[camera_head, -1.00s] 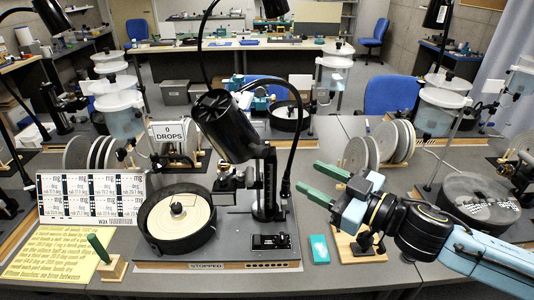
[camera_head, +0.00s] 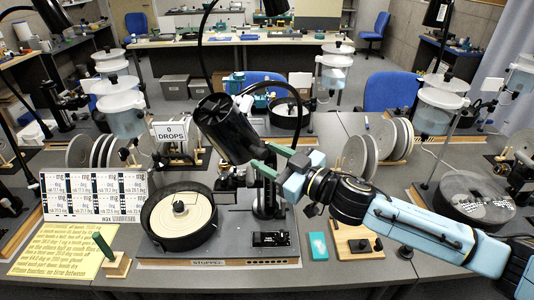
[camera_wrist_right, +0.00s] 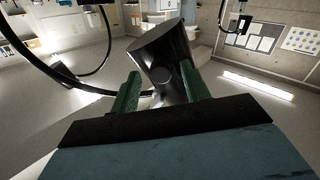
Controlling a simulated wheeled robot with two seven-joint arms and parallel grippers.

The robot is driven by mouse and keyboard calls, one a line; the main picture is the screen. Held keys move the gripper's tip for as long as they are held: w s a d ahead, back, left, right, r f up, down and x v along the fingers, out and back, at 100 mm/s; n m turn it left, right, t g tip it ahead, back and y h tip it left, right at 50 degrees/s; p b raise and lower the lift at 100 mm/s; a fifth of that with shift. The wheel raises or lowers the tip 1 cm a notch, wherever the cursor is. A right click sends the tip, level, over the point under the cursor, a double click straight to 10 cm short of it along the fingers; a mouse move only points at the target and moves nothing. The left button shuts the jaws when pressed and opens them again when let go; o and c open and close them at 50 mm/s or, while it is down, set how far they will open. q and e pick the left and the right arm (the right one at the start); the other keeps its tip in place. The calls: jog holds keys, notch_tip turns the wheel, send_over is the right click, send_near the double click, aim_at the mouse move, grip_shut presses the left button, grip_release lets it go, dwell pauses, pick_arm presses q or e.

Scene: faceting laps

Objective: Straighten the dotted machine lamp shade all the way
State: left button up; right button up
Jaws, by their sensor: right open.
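The black lamp shade (camera_head: 228,130) is a cylinder on a dark curved gooseneck over the front machine (camera_head: 220,251). It sits tilted, slanting from upper left to lower right. I cannot make out dots on the shade or machine. My right gripper (camera_head: 259,156) is open at the shade's lower right side, its green fingers pointing left. In the right wrist view, the shade (camera_wrist_right: 163,57) leans with its wide end up and left, and its lower part shows between the open fingertips (camera_wrist_right: 160,80). I cannot tell whether they touch it. My left gripper is out of view.
Below the shade is a round lap in a black bowl (camera_head: 151,226). The machine's upright post and gooseneck stand close to my right gripper. A white drops sign (camera_head: 170,131), a teal block (camera_head: 318,246) and a wooden stand (camera_head: 352,239) are nearby. Other machines stand behind and right.

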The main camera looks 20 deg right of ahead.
aim_at(231, 135)
jog(key=shift+w+a, duration=0.3)
jog(key=shift+w, duration=0.2)
jog(key=c, duration=1)
jog(key=a+m+p, duration=0.1)
jog(key=p, duration=0.1)
jog(key=s+a+r+m+p, duration=0.1)
jog(key=m+p, duration=0.1)
jog(key=s+a+m+p, duration=0.1)
jog(key=a+m+p, duration=0.1)
jog(key=shift+s+r, duration=0.25)
jog(key=shift+r, duration=0.1)
jog(key=o, duration=1)
